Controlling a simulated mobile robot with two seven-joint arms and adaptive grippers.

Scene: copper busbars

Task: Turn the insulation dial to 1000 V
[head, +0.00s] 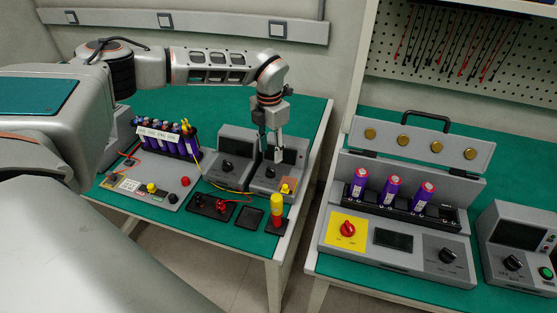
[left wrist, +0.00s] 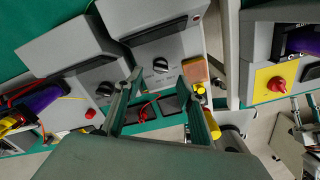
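Two grey testers with dark screens stand side by side at the right end of the left green bench. The right tester (head: 291,173) has a black dial (head: 270,172), also in the left wrist view (left wrist: 160,65). The left tester (head: 238,144) has a similar black dial (head: 228,166). Their labels and pointer settings are too small to read, so I cannot tell which is the insulation dial. My left gripper (head: 270,156) points down over the right tester. In the left wrist view its fingers (left wrist: 160,80) are open and empty, with the right tester's dial beyond and between the tips.
A battery rack (head: 170,140) stands left of the testers. A yellow-topped post (head: 277,207) and a small black tray (head: 249,218) sit in front. Across a gap, the right bench holds a case with purple cells (head: 392,187) and a red knob (head: 348,228).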

